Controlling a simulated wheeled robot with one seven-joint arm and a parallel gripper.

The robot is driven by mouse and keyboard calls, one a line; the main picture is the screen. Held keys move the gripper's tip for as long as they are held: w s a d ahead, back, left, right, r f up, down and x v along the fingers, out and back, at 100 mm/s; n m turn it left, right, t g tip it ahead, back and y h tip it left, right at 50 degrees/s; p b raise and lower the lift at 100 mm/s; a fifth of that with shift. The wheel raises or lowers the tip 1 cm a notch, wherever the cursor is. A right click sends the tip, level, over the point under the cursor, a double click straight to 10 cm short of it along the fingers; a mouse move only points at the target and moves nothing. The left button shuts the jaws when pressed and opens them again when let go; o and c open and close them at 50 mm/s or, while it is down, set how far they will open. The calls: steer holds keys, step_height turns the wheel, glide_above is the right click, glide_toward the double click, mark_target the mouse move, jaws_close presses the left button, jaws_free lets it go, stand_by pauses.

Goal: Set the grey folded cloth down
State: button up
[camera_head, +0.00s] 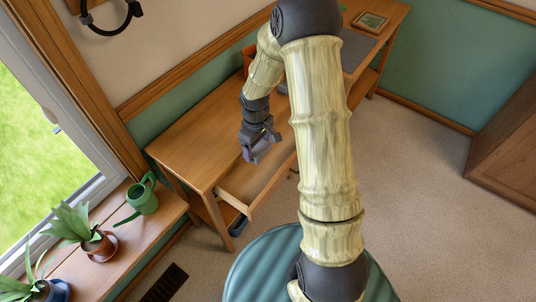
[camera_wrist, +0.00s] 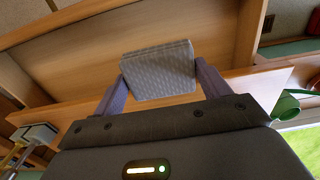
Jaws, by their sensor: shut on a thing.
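The grey folded cloth (camera_wrist: 158,72) is a small textured block in the wrist view. My gripper (camera_wrist: 161,64) is shut on it, one purple-grey finger at each side. In the head view my gripper (camera_head: 259,150) is over the front edge of the wooden desk (camera_head: 190,135), by the pulled-out drawer (camera_head: 262,180). The cloth is too small to make out there. In the wrist view wooden panels (camera_wrist: 75,40) lie behind the cloth, with a gap I cannot judge.
A green watering can (camera_head: 143,196) and a potted plant (camera_head: 100,245) stand on the window ledge at left. An orange pot (camera_head: 249,60), a grey mat (camera_head: 357,48) and a small frame (camera_head: 370,21) are on the desk's far part. The near desk top is clear.

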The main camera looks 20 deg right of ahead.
stand_by(0.3)
step_height(320, 180, down, 6)
steer(key=shift+f, duration=0.15)
stand_by(0.3)
steer(key=shift+f+b, duration=0.35)
steer(key=shift+f, duration=1.5)
steer(key=shift+f, duration=0.15)
steer(key=o, duration=1)
steer(key=shift+o, duration=0.2)
